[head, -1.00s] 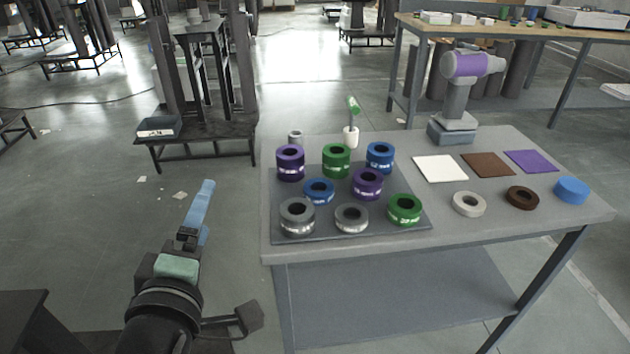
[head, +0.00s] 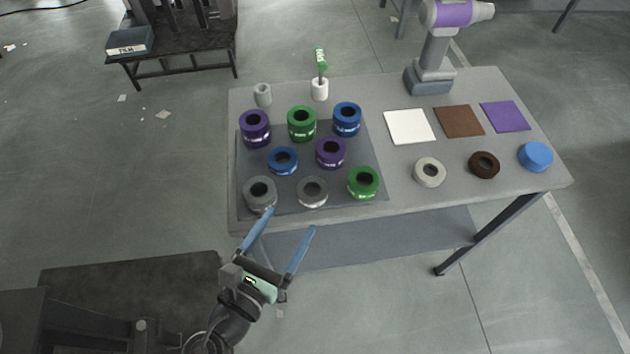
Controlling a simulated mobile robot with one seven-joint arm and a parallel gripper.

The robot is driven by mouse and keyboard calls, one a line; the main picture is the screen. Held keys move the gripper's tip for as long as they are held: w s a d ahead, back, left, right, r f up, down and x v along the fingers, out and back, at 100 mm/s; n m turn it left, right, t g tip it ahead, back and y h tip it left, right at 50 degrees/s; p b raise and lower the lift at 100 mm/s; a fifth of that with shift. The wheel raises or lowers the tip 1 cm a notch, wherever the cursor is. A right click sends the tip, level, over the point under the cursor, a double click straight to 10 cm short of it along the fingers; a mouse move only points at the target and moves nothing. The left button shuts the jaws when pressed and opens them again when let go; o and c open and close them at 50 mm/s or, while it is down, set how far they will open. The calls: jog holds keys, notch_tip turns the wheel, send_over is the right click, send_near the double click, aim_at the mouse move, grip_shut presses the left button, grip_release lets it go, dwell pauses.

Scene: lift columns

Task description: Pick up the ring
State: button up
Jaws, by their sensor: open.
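A white ring (head: 429,172) and a dark brown ring (head: 484,165) lie flat on the right half of the grey table. On a dark mat (head: 378,150) at the left stand several thick ring-shaped rolls, among them a tall grey one (head: 260,194), a low grey one (head: 312,191), a green one (head: 363,183) and a purple one (head: 331,152). My gripper (head: 291,219) has its two blue fingers spread with nothing between them, at the table's front edge. Its left fingertip overlaps the base of the tall grey roll in the picture; I cannot tell if they touch.
A blue round piece (head: 536,156) lies near the right edge. White, brown and purple squares (head: 505,116) lie behind the rings. A purple-and-grey device (head: 433,75), a white holder with a green-topped tool (head: 320,88) and a small grey cylinder (head: 263,95) stand at the back.

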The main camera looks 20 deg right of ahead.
aim_at(316, 184)
jog(key=x, duration=0.3)
jog(key=shift+w+d+f, duration=0.1)
jog(key=shift+w+d, duration=0.05)
jog(key=shift+x, duration=2.7)
jog(key=shift+d+f, duration=0.1)
jog(key=shift+f, duration=0.05)
jog(key=c, duration=1.2)
